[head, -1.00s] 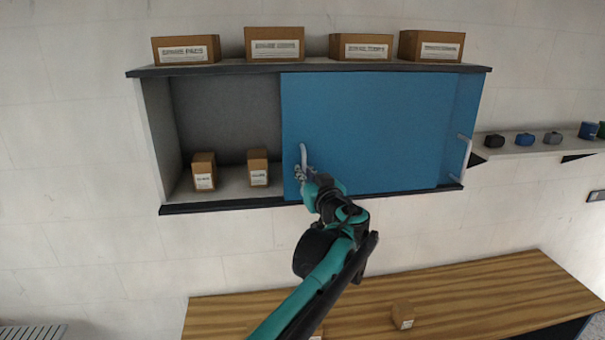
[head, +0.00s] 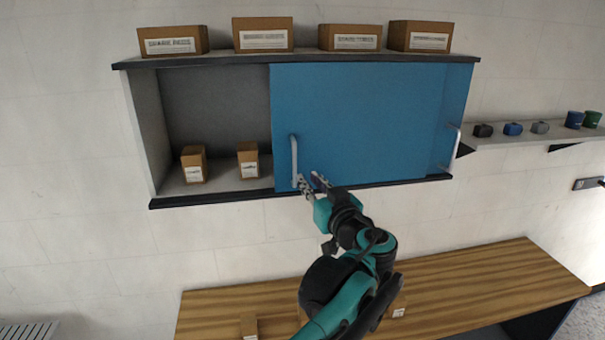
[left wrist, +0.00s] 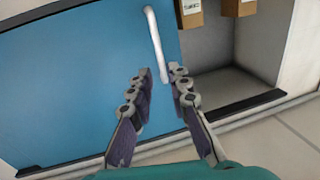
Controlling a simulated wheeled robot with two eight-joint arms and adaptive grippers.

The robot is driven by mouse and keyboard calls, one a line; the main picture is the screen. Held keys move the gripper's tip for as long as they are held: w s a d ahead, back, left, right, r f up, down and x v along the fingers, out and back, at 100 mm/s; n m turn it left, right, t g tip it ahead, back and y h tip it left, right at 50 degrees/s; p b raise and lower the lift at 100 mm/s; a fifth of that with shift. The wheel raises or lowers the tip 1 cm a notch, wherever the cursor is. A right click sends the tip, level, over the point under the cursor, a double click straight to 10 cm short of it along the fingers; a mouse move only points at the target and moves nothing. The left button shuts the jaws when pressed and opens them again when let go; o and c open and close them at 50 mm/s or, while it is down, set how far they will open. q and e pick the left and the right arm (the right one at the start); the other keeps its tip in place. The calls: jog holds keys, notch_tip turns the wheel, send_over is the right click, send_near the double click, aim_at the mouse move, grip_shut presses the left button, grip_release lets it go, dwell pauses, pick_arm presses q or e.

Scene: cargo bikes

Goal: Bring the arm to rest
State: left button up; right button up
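My left gripper (head: 310,183) is in front of the lower part of the wall cabinet, just right of the white bar handle (head: 294,160) on the blue sliding door (head: 365,120). In the left wrist view, the two fingers of the left gripper (left wrist: 160,82) are apart with nothing between their pads. The handle (left wrist: 156,45) stands beyond the fingertips there, and I see no grasp on it. The door covers the middle and right of the cabinet, and the left side is open. My right gripper is not in view.
Two small boxes, a left one (head: 194,165) and a right one (head: 248,160), stand in the open compartment. Several larger boxes stand on the cabinet top (head: 220,60). A side shelf (head: 510,140) holds several small items. A wooden worktop (head: 450,292) lies below.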

pick_arm(q)
jog(key=shift+s+d, duration=0.25)
jog(key=shift+s, duration=0.3)
jog(key=s+a+f+m+g+h+b, duration=0.1)
jog(key=s+a+f+g+b, duration=0.15)
jog(key=a+f+b, duration=0.45)
jog(key=s+a+f+g+b, duration=0.2)
jog(key=s+a+f, duration=0.2)
jog(key=f, duration=0.8)
jog(key=s+a+f+m+g+h+b, duration=0.1)
jog(key=s+a+f+g+b, duration=0.15)
jog(key=a+f+b, duration=0.45)
jog(key=s+f+m+h+b, duration=0.1)
jog(key=s+f+b, duration=0.3)
jog(key=f, duration=0.7)
jog(key=s+f+m+g+h+b, duration=0.1)
jog(key=s+f+b, duration=0.4)
jog(key=f, duration=0.6)
jog(key=s+f+m+g+h+b, duration=0.1)
jog(key=s+f+h+b, duration=0.2)
jog(key=s+f, duration=0.5)
notch_tip(320, 180, down, 4)
jog(key=shift+d+r+h+b, duration=0.1)
jog(key=shift+d+h+b, duration=0.3)
jog(key=shift+b, duration=0.45)
